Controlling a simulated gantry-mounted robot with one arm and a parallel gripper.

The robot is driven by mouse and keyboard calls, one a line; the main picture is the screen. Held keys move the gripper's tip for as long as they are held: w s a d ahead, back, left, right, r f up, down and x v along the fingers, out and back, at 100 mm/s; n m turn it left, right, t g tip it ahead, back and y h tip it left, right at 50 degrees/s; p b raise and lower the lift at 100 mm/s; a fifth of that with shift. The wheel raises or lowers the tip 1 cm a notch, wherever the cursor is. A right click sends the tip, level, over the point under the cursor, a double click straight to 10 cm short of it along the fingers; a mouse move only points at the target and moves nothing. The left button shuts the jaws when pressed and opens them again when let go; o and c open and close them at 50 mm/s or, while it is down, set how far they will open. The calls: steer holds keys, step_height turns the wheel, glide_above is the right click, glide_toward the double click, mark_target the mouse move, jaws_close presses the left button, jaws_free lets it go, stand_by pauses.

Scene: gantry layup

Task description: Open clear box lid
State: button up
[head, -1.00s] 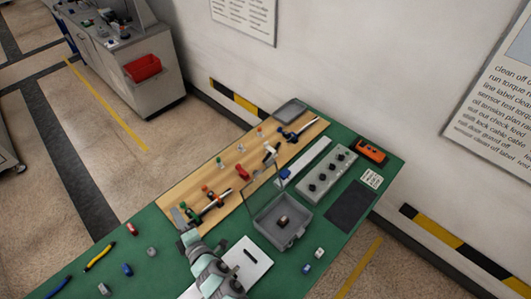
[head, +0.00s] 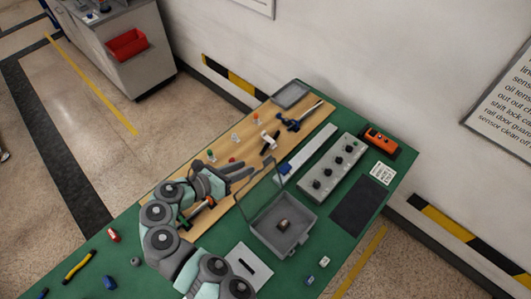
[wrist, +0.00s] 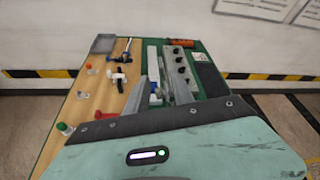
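The clear box is a grey open-topped tray (head: 300,238) on the green table in the head view, with a small brown block (head: 283,225) inside. Its clear lid (head: 262,192), seen as a thin dark outline, stands raised along the box's back left side. My gripper (head: 250,175) is over the wooden board, just left of the lid; whether it touches the lid I cannot tell. In the wrist view my gripper's two fingers (wrist: 164,60) are apart, with nothing clearly held between them. The box is not visible in the wrist view.
The wooden board (head: 225,147) carries toggle clamps and small coloured pieces. A grey block with black knobs (head: 333,168), an orange device (head: 380,142) and a dark mat (head: 357,205) lie right of the box. A white slotted plate (head: 248,265) lies in front.

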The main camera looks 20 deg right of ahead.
mark_target(267, 157)
steer(key=x, duration=0.9)
steer(key=shift+s+d+p, duration=0.15)
steer(key=shift+p, duration=0.25)
steer(key=shift+w+d+f, duration=0.3)
steer(key=shift+d+f, duration=0.05)
steer(key=shift+d, duration=0.25)
steer(key=shift+c, duration=0.2)
jaws_close()
